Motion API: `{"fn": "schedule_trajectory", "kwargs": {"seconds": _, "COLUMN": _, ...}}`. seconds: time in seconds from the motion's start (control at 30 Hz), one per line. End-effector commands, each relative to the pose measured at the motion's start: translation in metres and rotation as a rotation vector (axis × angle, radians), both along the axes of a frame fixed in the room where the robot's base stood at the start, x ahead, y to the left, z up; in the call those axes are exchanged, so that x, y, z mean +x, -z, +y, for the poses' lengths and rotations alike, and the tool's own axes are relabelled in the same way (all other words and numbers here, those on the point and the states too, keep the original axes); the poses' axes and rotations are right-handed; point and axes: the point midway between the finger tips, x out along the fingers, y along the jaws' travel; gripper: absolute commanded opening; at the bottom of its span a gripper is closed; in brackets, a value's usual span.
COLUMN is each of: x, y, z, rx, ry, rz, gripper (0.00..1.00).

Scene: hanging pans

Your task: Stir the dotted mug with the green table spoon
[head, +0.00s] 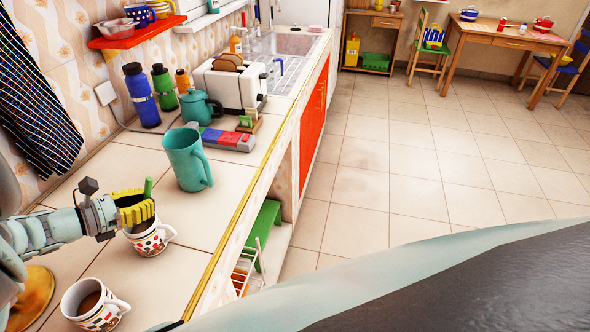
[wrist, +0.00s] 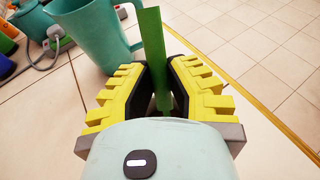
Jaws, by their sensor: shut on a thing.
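The dotted mug (head: 150,242) is white with dark and red marks and stands on the tiled counter in the head view. My gripper (head: 136,207) is right above its rim, with its yellow fingers covering part of the opening. The green table spoon (head: 148,187) is held between the fingers, its handle sticking up; it also shows upright in the wrist view (wrist: 153,50). My gripper (wrist: 160,92) is shut on the spoon. The spoon's lower end is hidden, so I cannot tell how deep it sits in the mug.
A patterned mug with brown liquid (head: 92,303) stands in front, near the counter edge. A teal pitcher (head: 187,160) stands behind the dotted mug. Farther back are a teal teapot (head: 201,107), bottles (head: 141,96) and a toaster (head: 232,85). Bare tiles lie between mug and pitcher.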

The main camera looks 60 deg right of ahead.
Motion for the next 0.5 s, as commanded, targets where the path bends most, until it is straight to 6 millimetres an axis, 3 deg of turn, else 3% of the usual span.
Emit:
{"fn": "schedule_trajectory", "kwargs": {"seconds": 0.03, "x": 0.004, "y": 0.007, "z": -0.004, "rx": 0.001, "ry": 0.003, "rz": -0.003, "gripper": 0.0}}
{"fn": "schedule_trajectory", "kwargs": {"seconds": 0.2, "x": 0.017, "y": 0.006, "z": 0.003, "rx": 0.002, "ry": 0.001, "rz": -0.006, "gripper": 0.0}}
{"fn": "schedule_trajectory", "kwargs": {"seconds": 0.33, "x": 0.011, "y": -0.003, "z": 0.014, "rx": 0.002, "ry": -0.001, "rz": 0.002, "gripper": 0.0}}
{"fn": "schedule_trajectory", "kwargs": {"seconds": 0.5, "x": -0.003, "y": -0.003, "z": 0.009, "rx": -0.001, "ry": 0.003, "rz": 0.002, "gripper": 0.0}}
